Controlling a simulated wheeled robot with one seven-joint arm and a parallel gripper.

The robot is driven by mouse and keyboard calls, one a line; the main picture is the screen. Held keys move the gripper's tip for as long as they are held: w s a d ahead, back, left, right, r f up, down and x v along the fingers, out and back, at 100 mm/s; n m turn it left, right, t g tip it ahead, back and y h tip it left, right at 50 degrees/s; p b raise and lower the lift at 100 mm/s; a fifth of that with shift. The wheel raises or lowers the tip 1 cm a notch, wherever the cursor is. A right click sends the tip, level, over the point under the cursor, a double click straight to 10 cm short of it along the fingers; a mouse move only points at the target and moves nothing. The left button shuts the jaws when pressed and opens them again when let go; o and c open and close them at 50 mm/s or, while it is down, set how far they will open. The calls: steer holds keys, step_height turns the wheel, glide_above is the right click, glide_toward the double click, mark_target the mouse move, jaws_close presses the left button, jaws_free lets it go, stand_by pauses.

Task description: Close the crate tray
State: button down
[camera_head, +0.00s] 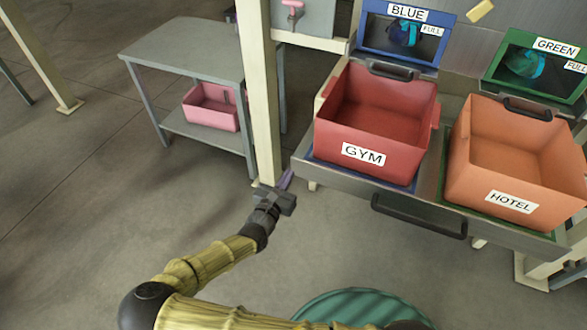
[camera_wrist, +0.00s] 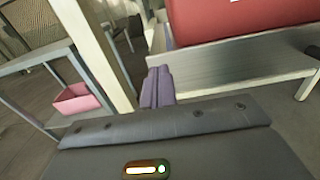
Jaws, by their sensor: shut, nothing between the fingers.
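The crate tray (camera_head: 335,181) is a grey drawer pulled out toward me on the right of the head view, with a dark handle (camera_head: 418,216) on its front. It carries a red crate labelled GYM (camera_head: 362,155) and an orange crate labelled HOTEL (camera_head: 500,195). My gripper (camera_head: 286,180) is shut and empty, left of the tray's front left corner. In the wrist view its purple fingers (camera_wrist: 157,86) are together, and the tray's grey side (camera_wrist: 235,75) lies just beyond and to the right. Whether they touch the tray is unclear.
A grey side table (camera_head: 185,48) with a pink bin (camera_head: 211,107) on its lower shelf stands at left. A cream post (camera_head: 259,90) rises close behind my gripper. Bins labelled BLUE (camera_head: 401,35) and GREEN (camera_head: 535,65) sit behind the crates. The floor in front is mostly clear.

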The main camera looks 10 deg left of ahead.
mark_target(298, 160)
steer(key=shift+b+x, duration=0.5)
steer(key=shift+x, duration=1.85)
